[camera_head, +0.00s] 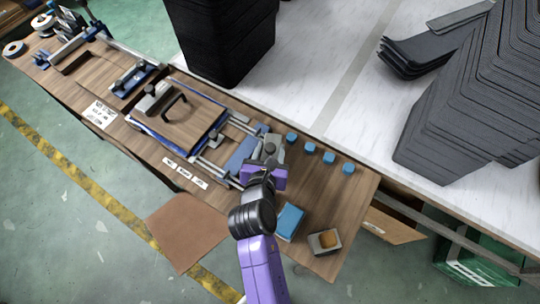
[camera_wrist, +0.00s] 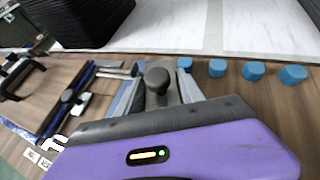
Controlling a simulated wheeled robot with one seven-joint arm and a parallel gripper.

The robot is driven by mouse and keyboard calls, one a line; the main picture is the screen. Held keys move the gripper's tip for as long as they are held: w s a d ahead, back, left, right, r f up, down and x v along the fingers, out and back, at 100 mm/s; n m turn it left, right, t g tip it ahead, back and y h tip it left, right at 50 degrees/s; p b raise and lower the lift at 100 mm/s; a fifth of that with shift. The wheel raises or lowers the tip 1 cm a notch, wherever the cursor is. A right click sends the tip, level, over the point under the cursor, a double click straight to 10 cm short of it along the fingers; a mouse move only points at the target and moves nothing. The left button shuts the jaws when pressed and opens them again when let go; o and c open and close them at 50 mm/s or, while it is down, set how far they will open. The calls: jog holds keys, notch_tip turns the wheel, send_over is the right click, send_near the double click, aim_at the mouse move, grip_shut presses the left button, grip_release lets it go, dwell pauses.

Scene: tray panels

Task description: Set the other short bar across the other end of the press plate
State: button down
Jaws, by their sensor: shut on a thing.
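The press plate (camera_head: 200,120) is a brown wooden board with a black arched handle, lying in a blue-edged frame on the bench. One short grey bar (camera_head: 149,99) with a dark knob lies across its left end. My gripper (camera_head: 268,166) is to the right of the plate, past the metal rails. It is shut on the other short bar (camera_wrist: 186,87), grey with a black knob (camera_wrist: 157,79) on top. My purple gripper body hides part of this bar. The plate's handle (camera_wrist: 14,76) shows at the left of the wrist view.
A small dark knob fitting (camera_head: 213,138) sits by the rails (camera_head: 213,168) at the plate's right end. Several blue blocks (camera_head: 310,147) line the bench's back edge. A blue block (camera_head: 290,221) and small tray (camera_head: 335,248) lie near the right end. Black stacks (camera_head: 225,45) stand behind.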

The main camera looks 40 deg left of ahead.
jog(key=shift+a+f+b, duration=0.1)
jog(key=shift+f+b, duration=0.2)
jog(key=shift+f, duration=1.55)
jog(key=shift+f, duration=0.1)
jog(key=c, duration=1)
grip_release()
